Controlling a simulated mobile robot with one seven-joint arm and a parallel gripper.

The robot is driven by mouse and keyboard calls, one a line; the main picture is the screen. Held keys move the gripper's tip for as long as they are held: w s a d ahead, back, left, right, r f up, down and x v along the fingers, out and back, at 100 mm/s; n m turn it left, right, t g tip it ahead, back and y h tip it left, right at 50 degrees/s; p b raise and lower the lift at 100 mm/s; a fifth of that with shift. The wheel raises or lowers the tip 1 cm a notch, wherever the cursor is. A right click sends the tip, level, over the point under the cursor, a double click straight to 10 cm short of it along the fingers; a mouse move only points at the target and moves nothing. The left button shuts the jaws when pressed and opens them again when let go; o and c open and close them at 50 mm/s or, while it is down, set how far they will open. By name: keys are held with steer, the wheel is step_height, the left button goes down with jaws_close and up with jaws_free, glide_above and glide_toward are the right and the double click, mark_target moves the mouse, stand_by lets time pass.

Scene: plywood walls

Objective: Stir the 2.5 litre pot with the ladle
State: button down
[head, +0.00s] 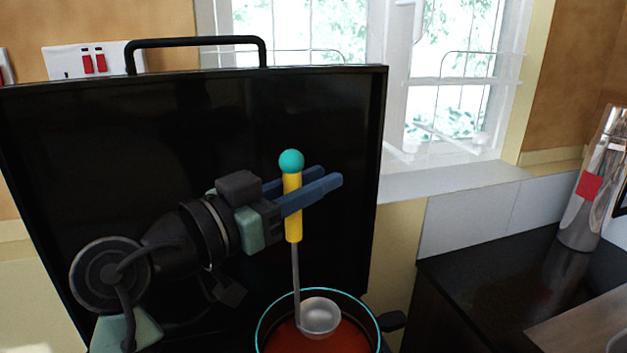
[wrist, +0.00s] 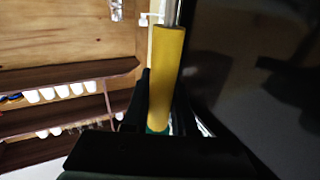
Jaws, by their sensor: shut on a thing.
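The ladle (head: 293,215) has a yellow handle with a teal ball on top, a thin grey shaft and a round metal bowl. My gripper (head: 310,190) is shut on the yellow handle just below the ball. The ladle hangs nearly upright, its bowl over or in the mouth of the pot (head: 262,325); I cannot tell if it touches the red contents. The pot has a teal rim, a dark side handle and red contents, and its lower part is cut off by the frame. In the wrist view the yellow handle (wrist: 166,75) stands between the dark fingers (wrist: 158,110).
A large black upright panel (head: 100,150) with a bar handle stands right behind my arm and the pot. A dark counter (head: 500,265) at right holds a shiny metal container (head: 590,195). A window (head: 450,80) is behind. Shelves (wrist: 70,85) show in the wrist view.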

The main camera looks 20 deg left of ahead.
mark_target(297, 147)
step_height(297, 147, up, 5)
steer(key=p, duration=0.3)
stand_by(0.4)
steer(key=shift+d, duration=0.1)
stand_by(0.9)
